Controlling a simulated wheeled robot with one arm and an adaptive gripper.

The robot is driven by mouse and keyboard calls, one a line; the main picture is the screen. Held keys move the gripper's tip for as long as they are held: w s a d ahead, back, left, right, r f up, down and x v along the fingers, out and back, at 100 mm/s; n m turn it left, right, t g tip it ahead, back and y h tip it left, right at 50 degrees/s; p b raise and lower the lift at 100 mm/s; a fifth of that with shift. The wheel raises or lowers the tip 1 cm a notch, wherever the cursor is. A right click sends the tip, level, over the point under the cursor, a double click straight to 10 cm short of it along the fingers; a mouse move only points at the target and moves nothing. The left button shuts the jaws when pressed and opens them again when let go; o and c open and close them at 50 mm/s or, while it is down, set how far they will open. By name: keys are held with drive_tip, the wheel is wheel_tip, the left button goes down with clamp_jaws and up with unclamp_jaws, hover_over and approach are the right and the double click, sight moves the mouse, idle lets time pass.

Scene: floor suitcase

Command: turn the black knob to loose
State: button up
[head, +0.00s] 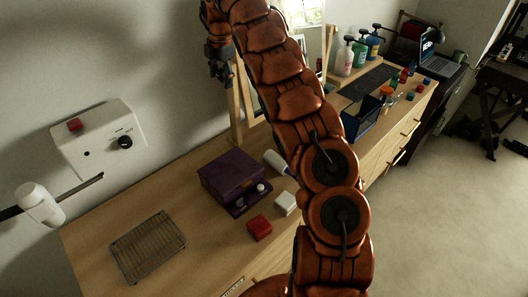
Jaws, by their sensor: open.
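The black knob (125,142) sits on the front of a white box (97,140) fixed to the wall at the left. A red button-like block (74,125) is on the same box, at its upper left. Markings near the knob are too small to read. My gripper (221,74) is at the top, in front of the wall, up and to the right of the white box. It is apart from the knob and seems empty. Its fingers are small and dark in this view.
A purple box (232,176), a red block (259,228), a white block (285,203) and a wire rack (148,246) lie on the wooden dresser (190,232). A white cylinder (39,203) on a dark bar stands left. Bottles (345,58) and a laptop (440,52) are farther back.

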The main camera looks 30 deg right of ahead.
drive_tip(key=shift+d+r+t, duration=0.1)
drive_tip(key=shift+d+t, duration=0.05)
drive_tip(key=shift+t, duration=0.45)
drive_tip(key=shift+t+y, duration=0.4)
drive_tip(key=shift+t, duration=1.1)
drive_tip(key=shift+t, duration=0.4)
drive_tip(key=shift+a+t+y, duration=0.2)
drive_tip(key=shift+t+y, duration=0.1)
drive_tip(key=shift+t, duration=0.8)
drive_tip(key=shift+t, duration=0.3)
drive_tip(key=shift+t+b, duration=0.35)
drive_tip(key=shift+t, duration=0.75)
drive_tip(key=t+b, duration=0.1)
drive_tip(key=b, duration=0.1)
drive_tip(key=f+t+y+b, duration=0.1)
drive_tip(key=b, duration=0.1)
drive_tip(key=shift+d+t, duration=0.1)
drive_tip(key=shift+t, duration=0.2)
drive_tip(key=t+b, duration=0.1)
drive_tip(key=b, duration=0.3)
drive_tip(key=shift+r+t+b, duration=0.1)
drive_tip(key=shift+t+b, duration=0.25)
drive_tip(key=shift+t, duration=0.05)
